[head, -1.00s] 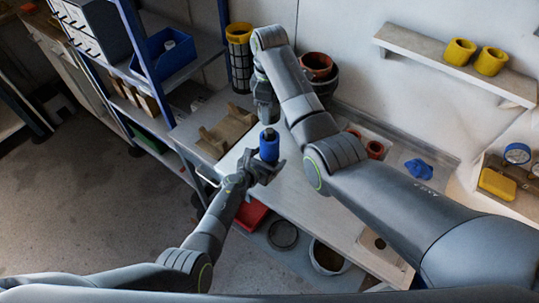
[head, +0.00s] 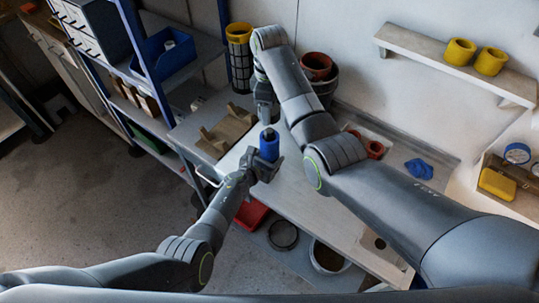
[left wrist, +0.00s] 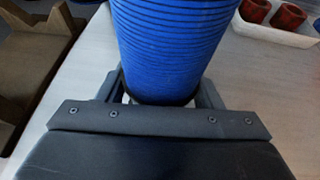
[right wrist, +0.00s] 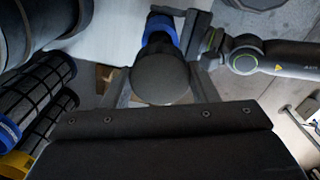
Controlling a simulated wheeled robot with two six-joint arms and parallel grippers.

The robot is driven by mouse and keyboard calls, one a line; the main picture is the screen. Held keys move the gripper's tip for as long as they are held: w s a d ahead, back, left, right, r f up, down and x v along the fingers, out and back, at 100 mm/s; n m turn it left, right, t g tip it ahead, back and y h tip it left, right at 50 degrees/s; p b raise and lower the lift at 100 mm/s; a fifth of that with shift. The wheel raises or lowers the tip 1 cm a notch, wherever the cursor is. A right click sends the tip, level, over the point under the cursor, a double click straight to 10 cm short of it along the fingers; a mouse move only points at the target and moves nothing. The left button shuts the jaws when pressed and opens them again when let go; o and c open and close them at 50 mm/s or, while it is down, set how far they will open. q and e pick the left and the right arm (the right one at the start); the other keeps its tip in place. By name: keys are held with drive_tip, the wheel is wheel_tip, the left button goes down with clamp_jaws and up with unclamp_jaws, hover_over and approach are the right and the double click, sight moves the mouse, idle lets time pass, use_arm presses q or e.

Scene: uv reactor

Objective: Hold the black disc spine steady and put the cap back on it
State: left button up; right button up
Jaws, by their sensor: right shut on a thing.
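The disc spine is an upright blue ribbed cylinder (head: 269,146) with a black top, over the front of the bench in the head view. My left gripper (head: 266,167) is shut around its lower end, where a black band shows. In the left wrist view the blue ribbing (left wrist: 170,45) rises between the fingers. My right gripper (head: 266,122) hangs just above the spine and points down. In the right wrist view it is shut on the round dark cap (right wrist: 160,78), with blue spine (right wrist: 160,30) showing beyond. Whether cap and spine touch cannot be told.
A wooden cradle (head: 227,130) lies on the bench to the left. A black mesh cylinder with a yellow top (head: 240,60) and red-brown pots (head: 316,66) stand behind. A white tray with red-brown cups (head: 375,149) and a blue cloth (head: 418,169) are right.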

sight(270, 130)
use_arm(q)
drive_tip(key=c, duration=0.6)
drive_tip(key=shift+o, duration=0.2)
use_arm(e)
drive_tip(key=shift+f, duration=2.5)
drive_tip(key=shift+f, duration=0.1)
drive_tip(key=shift+f, duration=0.8)
drive_tip(key=shift+f, duration=0.55)
